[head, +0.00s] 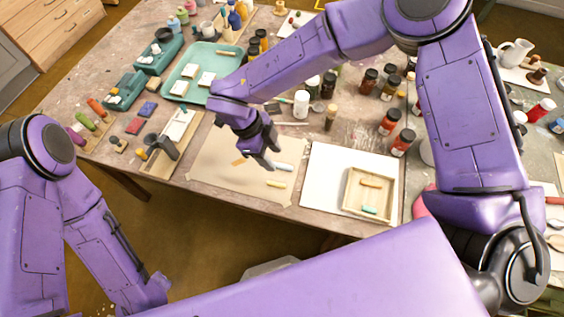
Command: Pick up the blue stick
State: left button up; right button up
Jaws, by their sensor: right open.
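A pale blue stick (284,167) lies on the tan paper sheet (215,168) near the front edge of the table. A yellow stick (276,184) lies just in front of it, and an orange stick (238,161) lies to its left. My right gripper (269,161) is open and empty, pointing down just left of the blue stick's left end. I cannot tell its exact height above the paper. My left arm shows at the lower left, but its gripper is not in view.
A wooden tray (348,199) on a white sheet (321,169) to the right holds an orange stick (371,182) and a teal stick (369,209). Jars, including a white bottle (301,104), stand behind. A teal tray (226,63) holds white blocks.

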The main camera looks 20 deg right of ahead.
aim_at(283, 165)
jog(key=f, duration=0.1)
jog(key=d+f+p, duration=0.1)
jog(key=f, duration=0.1)
jog(key=d+f, duration=0.1)
jog(key=f, duration=0.1)
jog(key=shift+w+f, duration=0.15)
jog(key=shift+w, duration=0.15)
jog(key=shift+s, duration=0.25)
jog(key=shift+c, duration=0.9)
jog(key=shift+w+d, duration=0.1)
jog(key=c, duration=0.6)
jog(key=shift+r, duration=0.45)
jog(key=s+a+r+b, duration=0.3)
jog(key=s+a+r, duration=0.3)
jog(key=s+r, duration=0.6)
jog(key=shift+s+a, duration=0.2)
jog(key=shift+s, duration=0.1)
